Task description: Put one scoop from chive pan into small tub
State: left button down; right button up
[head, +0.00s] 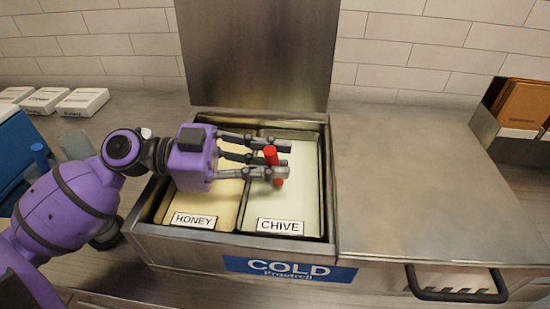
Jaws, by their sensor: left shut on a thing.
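My left gripper (275,160) reaches in from the left over the cold well and is shut on a red handle (271,155), which stands roughly upright, slightly tilted, above the chive pan. Whatever is below the handle is hidden or cannot be made out. The chive pan (306,190) holds a pale, whitish filling and has a "CHIVE" label (280,227) at its front. The honey pan (208,205), with yellowish filling, is directly left of it, partly under my gripper. I cannot identify a small tub for certain. My right gripper is not in view.
A raised steel lid (262,50) stands behind the well. Bare steel counter (420,170) lies to the right, with a bin of brown packets (522,103) at far right. White boxes (82,102) sit at back left, and a blue container (12,150) at the left edge.

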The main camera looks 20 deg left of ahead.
pick_arm(q)
jog(key=shift+w+d+b, duration=0.25)
jog(key=shift+w, duration=0.7)
jog(key=shift+w+d+b, duration=0.25)
jog(key=shift+w, duration=0.7)
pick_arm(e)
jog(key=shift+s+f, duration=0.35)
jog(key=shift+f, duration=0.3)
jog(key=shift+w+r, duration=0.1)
pick_arm(q)
notch_tip(320, 180, up, 13)
jog(key=s+p, duration=0.2)
jog(key=p, duration=0.5)
jog(key=shift+s+a, duration=0.2)
jog(key=shift+a, duration=0.1)
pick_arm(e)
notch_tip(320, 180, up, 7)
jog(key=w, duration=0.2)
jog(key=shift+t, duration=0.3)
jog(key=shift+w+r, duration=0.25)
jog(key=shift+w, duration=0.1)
